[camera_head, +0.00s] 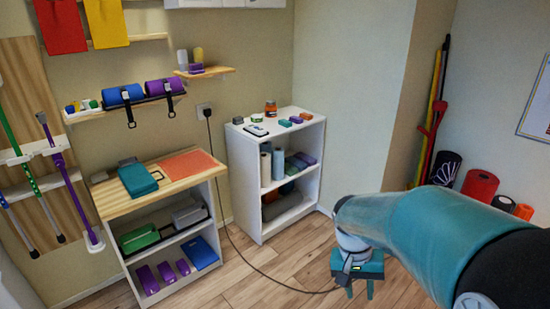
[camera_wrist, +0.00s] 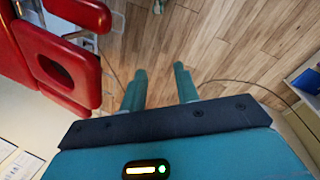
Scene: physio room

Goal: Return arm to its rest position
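My teal arm (camera_head: 430,235) reaches in from the right edge of the head view and bends down at its wrist. My gripper (camera_head: 360,293) hangs above the wooden floor with its fingers pointing down. In the wrist view my gripper (camera_wrist: 160,72) shows two teal fingers standing apart with nothing between them. It is open and empty, and it appears to touch nothing.
A white shelf unit (camera_head: 245,176) and a wood-topped cabinet (camera_head: 120,208) stand left of my gripper. A black cable (camera_head: 245,260) crosses the floor. Rollers (camera_head: 480,186) stand at right. The wrist view shows red padded furniture (camera_wrist: 75,20) at left and bare floor (camera_wrist: 235,45).

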